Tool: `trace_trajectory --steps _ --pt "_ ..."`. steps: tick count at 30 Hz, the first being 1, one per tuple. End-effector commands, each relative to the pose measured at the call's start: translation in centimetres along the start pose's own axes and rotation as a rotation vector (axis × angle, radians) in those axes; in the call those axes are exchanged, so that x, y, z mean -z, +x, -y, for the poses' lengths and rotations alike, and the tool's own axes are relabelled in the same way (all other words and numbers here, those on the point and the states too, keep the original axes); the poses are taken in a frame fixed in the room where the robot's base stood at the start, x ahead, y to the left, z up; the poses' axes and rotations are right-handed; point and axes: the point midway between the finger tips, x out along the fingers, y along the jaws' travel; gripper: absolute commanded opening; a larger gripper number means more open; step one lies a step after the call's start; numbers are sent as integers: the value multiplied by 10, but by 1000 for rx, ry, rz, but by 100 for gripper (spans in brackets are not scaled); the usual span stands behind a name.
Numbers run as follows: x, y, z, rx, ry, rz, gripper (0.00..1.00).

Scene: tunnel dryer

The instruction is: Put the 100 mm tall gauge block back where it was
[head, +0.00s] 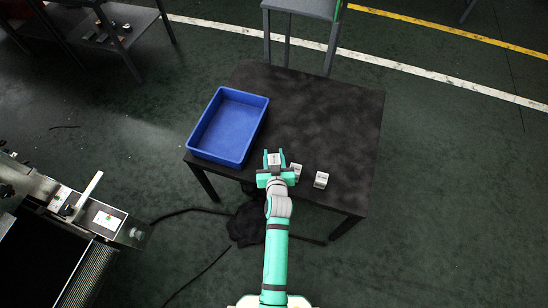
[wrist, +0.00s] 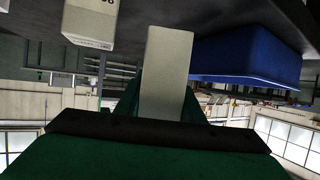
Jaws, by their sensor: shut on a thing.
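My gripper (head: 274,155) is shut on a pale grey gauge block (head: 273,160) over the near part of the dark table, just right of the blue bin. In the wrist view the held block (wrist: 167,70) stands out between the fingers, its visible face plain. A second pale block (head: 296,170) is close to the right of my gripper, partly hidden by it. A third pale block (head: 321,180) with dark marking is farther right near the table's front edge. One labelled block (wrist: 90,22) shows at the upper left of the wrist view. I cannot read the heights.
A blue open bin (head: 193,142), seemingly empty, stands on the left of the dark table (head: 335,120); it also shows in the wrist view (wrist: 245,55). The table's back and right are clear. A machine (head: 75,200) stands at lower left.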

Motion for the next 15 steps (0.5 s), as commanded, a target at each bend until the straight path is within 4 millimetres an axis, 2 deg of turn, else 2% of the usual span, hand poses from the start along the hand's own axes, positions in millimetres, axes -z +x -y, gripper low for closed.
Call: trace_trajectory --steps 3,10,15 --pt "-6 14 -2 -2 0 -2 0" --pt "-13 28 -3 -4 2 -4 0" --pt "-34 37 -3 -2 2 -1 0"
